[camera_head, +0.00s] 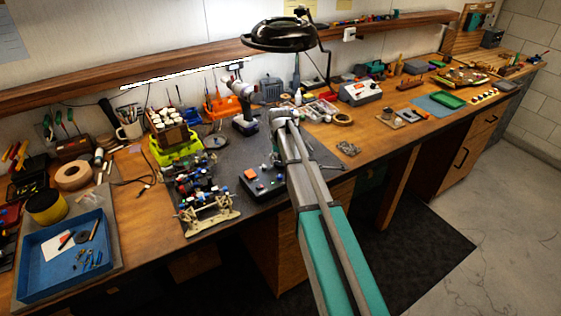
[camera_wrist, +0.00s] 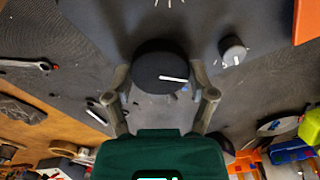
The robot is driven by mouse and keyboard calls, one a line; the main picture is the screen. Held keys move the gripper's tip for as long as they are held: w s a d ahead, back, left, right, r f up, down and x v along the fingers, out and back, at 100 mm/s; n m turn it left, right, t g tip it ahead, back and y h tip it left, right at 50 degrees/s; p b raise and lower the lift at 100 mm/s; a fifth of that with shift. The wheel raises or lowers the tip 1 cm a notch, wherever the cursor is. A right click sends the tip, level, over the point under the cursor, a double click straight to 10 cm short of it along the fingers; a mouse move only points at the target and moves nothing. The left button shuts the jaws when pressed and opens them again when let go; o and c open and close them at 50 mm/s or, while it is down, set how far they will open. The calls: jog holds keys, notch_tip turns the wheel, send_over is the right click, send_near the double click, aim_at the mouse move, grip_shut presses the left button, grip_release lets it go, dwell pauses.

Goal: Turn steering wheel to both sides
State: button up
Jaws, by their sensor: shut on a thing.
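The steering control shows in the wrist view as a large round black knob (camera_wrist: 155,62) with a white pointer line. It sits on a dark grey control box (camera_wrist: 90,30). My gripper (camera_wrist: 160,78) has one finger on each side of the knob and is shut on it. In the head view the control box (camera_head: 262,184) stands on the bench mat, partly behind my arm, and my fingers and the large knob are hidden there. The racecar chassis (camera_head: 207,200) with coloured parts stands left of the box.
A smaller black knob (camera_wrist: 232,50) and an orange block (camera_wrist: 307,20) are on the box near the large knob. A blue tray (camera_head: 65,252) lies at the left. A drill (camera_head: 243,108) stands behind the box. A black lamp (camera_head: 280,36) hangs above the bench.

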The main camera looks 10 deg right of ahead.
aim_at(281, 164)
dwell(0.3)
jog(key=o, duration=1.1)
jog(key=shift+c, duration=0.2)
jog(key=shift+m, duration=0.4)
jog(key=m, duration=0.8)
notch_tip(281, 164, up, 14)
jog(key=p, duration=1.4)
jog(key=s+a+f+n+b, duration=0.1)
jog(key=s+f+n+b, duration=0.4)
jog(key=s+f+b, duration=0.4)
jog(key=s+a+f+n+b, duration=0.1)
jog(key=s+f+n+b, duration=0.4)
jog(key=s+f+b, duration=0.5)
jog(key=s, duration=0.7)
jog(key=shift+s+a+f, duration=0.15)
jog(key=shift+s, duration=0.15)
